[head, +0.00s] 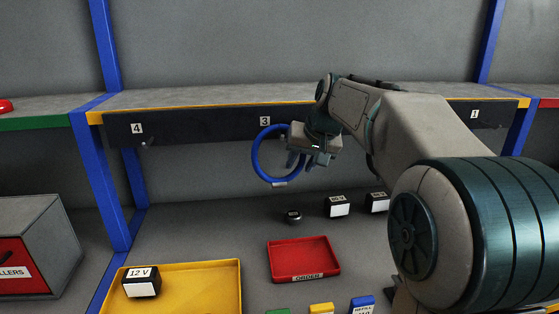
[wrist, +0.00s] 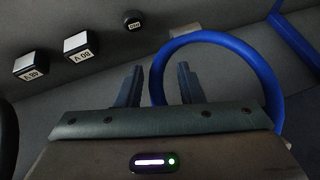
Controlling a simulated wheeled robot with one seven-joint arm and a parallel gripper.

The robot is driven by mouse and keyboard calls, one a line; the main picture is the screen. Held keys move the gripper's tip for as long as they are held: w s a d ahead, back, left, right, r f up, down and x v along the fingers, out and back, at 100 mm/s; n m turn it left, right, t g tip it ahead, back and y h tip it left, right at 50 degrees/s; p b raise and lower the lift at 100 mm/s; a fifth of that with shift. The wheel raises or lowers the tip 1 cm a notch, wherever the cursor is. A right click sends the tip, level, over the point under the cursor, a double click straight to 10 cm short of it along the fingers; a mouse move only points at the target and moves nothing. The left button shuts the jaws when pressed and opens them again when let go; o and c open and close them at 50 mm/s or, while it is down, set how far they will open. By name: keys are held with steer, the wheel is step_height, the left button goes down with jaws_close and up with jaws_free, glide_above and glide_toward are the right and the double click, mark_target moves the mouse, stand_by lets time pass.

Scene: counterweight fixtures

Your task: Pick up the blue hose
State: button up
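The blue hose (head: 254,157) is a ring hanging upright below the dark shelf edge near label 3, with a pale tag at its bottom; a hook above it is not clearly seen. It also shows in the wrist view (wrist: 215,37). My gripper (head: 306,161) is at the ring's right side in the head view. In the wrist view the two fingers (wrist: 158,70) are apart, and one side of the ring appears between them, with one finger inside the loop. I see no finger pressed on the hose.
The shelf (head: 200,98) runs above, with hooks at labels 4 and 1. Below are a red order tray (head: 304,258), a yellow tray (head: 190,268) holding a 12 V block (head: 142,281), other labelled blocks (head: 338,207) and a small dark round piece (head: 293,217). A blue post (head: 105,190) stands left.

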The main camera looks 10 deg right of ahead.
jaws_close()
steer(key=shift+r, duration=0.15)
